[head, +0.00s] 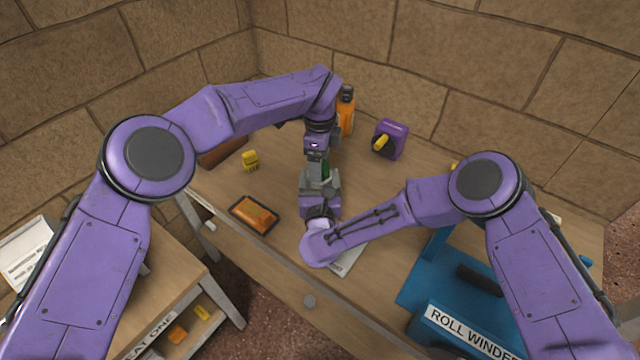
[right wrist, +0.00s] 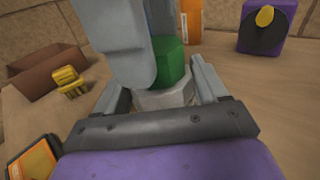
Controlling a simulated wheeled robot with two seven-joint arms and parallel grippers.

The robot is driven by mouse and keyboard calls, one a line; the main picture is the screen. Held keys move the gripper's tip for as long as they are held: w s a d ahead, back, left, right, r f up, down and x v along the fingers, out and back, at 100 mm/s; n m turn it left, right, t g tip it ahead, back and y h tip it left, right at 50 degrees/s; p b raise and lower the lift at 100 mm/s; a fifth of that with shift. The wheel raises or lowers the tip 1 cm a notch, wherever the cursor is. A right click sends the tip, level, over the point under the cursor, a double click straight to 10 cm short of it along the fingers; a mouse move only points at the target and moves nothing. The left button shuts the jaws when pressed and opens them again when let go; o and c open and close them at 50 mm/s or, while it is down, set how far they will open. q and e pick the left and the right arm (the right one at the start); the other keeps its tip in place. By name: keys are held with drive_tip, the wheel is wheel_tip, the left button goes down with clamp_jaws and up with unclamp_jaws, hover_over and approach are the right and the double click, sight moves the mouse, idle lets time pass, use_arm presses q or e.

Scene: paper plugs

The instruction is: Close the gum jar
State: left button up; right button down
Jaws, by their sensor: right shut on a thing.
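The gum jar shows in the right wrist view as a pale grey body (right wrist: 166,98) with a faceted green part (right wrist: 171,62) on top, which looks like its lid. It stands upright. My right gripper (right wrist: 170,95) is shut on the pale body from the near side, one finger on each side. My left gripper (head: 316,162) comes down from above. Its grey fingers (right wrist: 124,45) are at the green part and cover its left side. Whether they grip it or only stand beside it cannot be told. In the head view only a sliver of green (head: 325,170) shows between the grippers.
An orange bottle (head: 346,110) stands behind the jar, and a purple box with a yellow knob (head: 391,139) to its right. A yellow block (head: 250,161), a brown box (head: 222,151) and a dark tray with orange contents (head: 255,214) lie left. A blue roll winder (head: 430,290) stands front right.

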use_arm(q)
drive_tip(key=shift+f, duration=0.95)
drive_tip(key=c, duration=1.1)
drive_tip(key=shift+o, duration=0.2)
drive_tip(key=m, duration=0.3)
drive_tip(key=o, duration=1.2)
drive_tip(key=shift+c, duration=0.2)
drive_tip(key=shift+r, duration=2.3)
